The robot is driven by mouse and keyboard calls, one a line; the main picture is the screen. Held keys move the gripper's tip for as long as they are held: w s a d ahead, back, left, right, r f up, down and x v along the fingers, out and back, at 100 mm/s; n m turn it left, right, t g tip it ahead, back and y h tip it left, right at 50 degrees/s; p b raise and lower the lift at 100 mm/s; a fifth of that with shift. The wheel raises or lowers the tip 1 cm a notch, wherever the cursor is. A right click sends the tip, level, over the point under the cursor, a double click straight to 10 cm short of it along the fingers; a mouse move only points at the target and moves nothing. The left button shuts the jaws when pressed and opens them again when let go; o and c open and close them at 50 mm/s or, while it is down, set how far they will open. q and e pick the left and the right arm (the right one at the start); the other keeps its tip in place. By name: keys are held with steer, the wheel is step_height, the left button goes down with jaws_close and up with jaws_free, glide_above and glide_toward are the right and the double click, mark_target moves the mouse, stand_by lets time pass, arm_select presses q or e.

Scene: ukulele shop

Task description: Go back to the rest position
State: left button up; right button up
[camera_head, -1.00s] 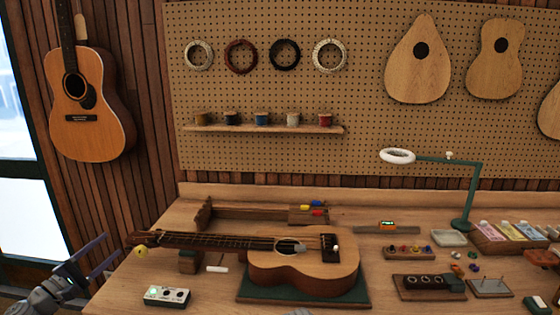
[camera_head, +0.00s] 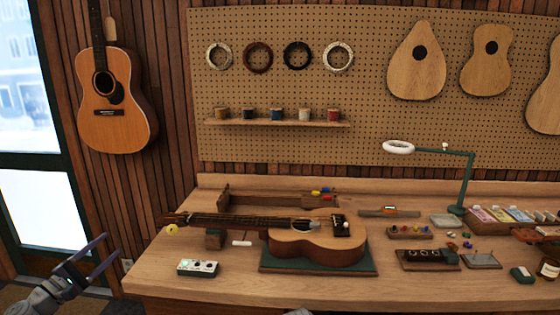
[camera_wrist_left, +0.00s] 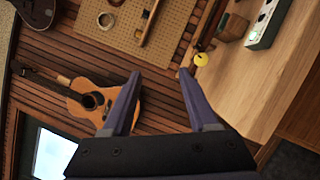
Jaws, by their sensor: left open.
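My left gripper (camera_head: 92,262) is at the lower left of the head view, left of the workbench edge and clear of it. It is open and empty. In the left wrist view its two fingers (camera_wrist_left: 158,98) stand apart with nothing between them. My right gripper does not show; only a small pale shape is cut off at the bottom edge of the head view.
A workbench (camera_head: 165,270) fills the middle and right. A ukulele (camera_head: 290,240) lies on a green mat (camera_head: 350,268). A small white box with knobs (camera_head: 198,268) sits near the front left. A guitar (camera_head: 112,120) hangs on the wall. Floor beside the bench is free.

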arm_select(q)
steer(key=s+d+f+m+g+h+b, duration=0.1)
steer(key=d+f+m+g, duration=0.25)
steer(key=d+f, duration=0.45)
steer(key=d+f+m+g+b, duration=0.25)
steer(key=d+f+g, duration=0.2)
steer(key=d, duration=0.65)
steer(key=s+d+f+m+g+h+b, duration=0.1)
steer(key=d+f+m+g, duration=0.3)
steer(key=d+f, duration=0.45)
steer(key=s+d+f+m+g+y+b, duration=0.65)
steer(key=s+d+f+m+y, duration=0.55)
steer(key=s+f, duration=0.4)
arm_select(e)
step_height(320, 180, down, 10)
steer(key=p, duration=0.1)
arm_select(q)
step_height(320, 180, up, 18)
steer(key=p, duration=1.7)
steer(key=shift+s+d+h, duration=0.3)
steer(key=shift+s, duration=0.15)
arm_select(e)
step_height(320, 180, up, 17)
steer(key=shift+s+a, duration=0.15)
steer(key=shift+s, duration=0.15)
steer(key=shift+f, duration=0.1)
